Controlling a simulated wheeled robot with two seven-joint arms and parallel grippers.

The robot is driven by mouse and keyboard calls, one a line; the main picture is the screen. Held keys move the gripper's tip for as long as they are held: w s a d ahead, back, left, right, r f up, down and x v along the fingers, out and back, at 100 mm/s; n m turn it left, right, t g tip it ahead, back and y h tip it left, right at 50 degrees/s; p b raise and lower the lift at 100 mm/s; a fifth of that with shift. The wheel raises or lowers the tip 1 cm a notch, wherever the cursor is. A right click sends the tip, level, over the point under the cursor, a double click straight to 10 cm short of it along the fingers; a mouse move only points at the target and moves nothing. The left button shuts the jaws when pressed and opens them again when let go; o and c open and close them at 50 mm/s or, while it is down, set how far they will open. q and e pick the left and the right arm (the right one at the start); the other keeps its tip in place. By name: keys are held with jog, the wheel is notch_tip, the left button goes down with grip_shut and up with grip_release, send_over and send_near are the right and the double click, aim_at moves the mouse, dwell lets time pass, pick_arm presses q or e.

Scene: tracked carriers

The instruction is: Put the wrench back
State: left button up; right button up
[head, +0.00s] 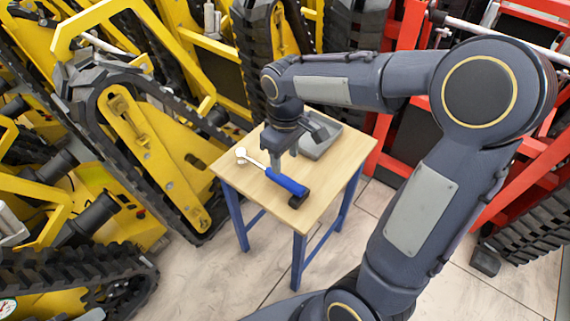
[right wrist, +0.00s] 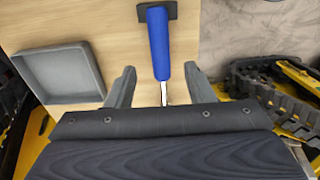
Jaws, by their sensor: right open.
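The wrench has a blue handle (head: 287,182) and a thin silver shaft with a pale round head (head: 241,154). It lies on the small wooden table (head: 325,180). A black block (head: 299,198) is at its handle end; I cannot tell whether it is part of the wrench. My right gripper (head: 281,163) points down over the shaft. In the right wrist view the open gripper (right wrist: 160,69) has one finger on each side of the wrench (right wrist: 158,45), apart from it. The wrench's head is hidden there by the gripper body. My left gripper is not in view.
A grey shallow tray (head: 322,145) sits on the table behind my right gripper; it also shows in the right wrist view (right wrist: 60,98). Yellow tracked carriers (head: 150,150) stand close on the left, red machines (head: 405,130) on the right. The table's front right is clear.

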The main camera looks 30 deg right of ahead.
jog(key=s+a+r+m+t+y, duration=0.2)
jog(key=s+m, duration=0.1)
jog(key=s, duration=0.5)
jog(key=s+a+r+m+t+y, duration=0.1)
jog(key=s+a+r+m+t, duration=0.1)
jog(key=s, duration=0.6)
jog(key=shift+s+m+t+y+p, duration=0.3)
jog(key=shift+s+m+t+y, duration=0.1)
jog(key=shift+m+t, duration=0.3)
jog(key=shift+r, duration=0.1)
